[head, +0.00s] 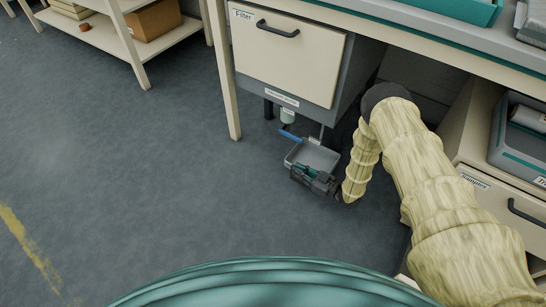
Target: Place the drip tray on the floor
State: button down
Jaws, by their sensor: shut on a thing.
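The drip tray (320,154) is a small, shallow grey tray below the cabinet marked Filter, in the middle of the head view. My gripper (314,176), dark with some teal, is at the tray's near edge and is shut on it. The fingers hide part of that edge. I cannot tell whether the tray's underside touches the floor (200,200) or hangs a little above it. My arm, in a cream sleeve, reaches in from the right.
A small whitish fitting (288,116) with a blue handle (291,136) hangs under the Filter cabinet (285,60), just behind the tray. A bench leg (222,80) stands to the left. A drawer unit (495,190) is at the right. The floor at left is clear.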

jog(key=f+b+x, duration=0.3)
jog(key=b+x, duration=0.4)
jog(key=x, duration=0.9)
jog(key=shift+f, duration=0.25)
jog(key=shift+s, duration=0.1)
jog(key=shift+f+b, duration=0.2)
jog(key=shift+b, duration=0.15)
jog(key=c, duration=1.5)
grip_release()
jog(key=shift+r, duration=0.15)
jog(key=p+v, duration=0.5)
jog(key=v, duration=0.7)
jog(key=shift+p, duration=0.35)
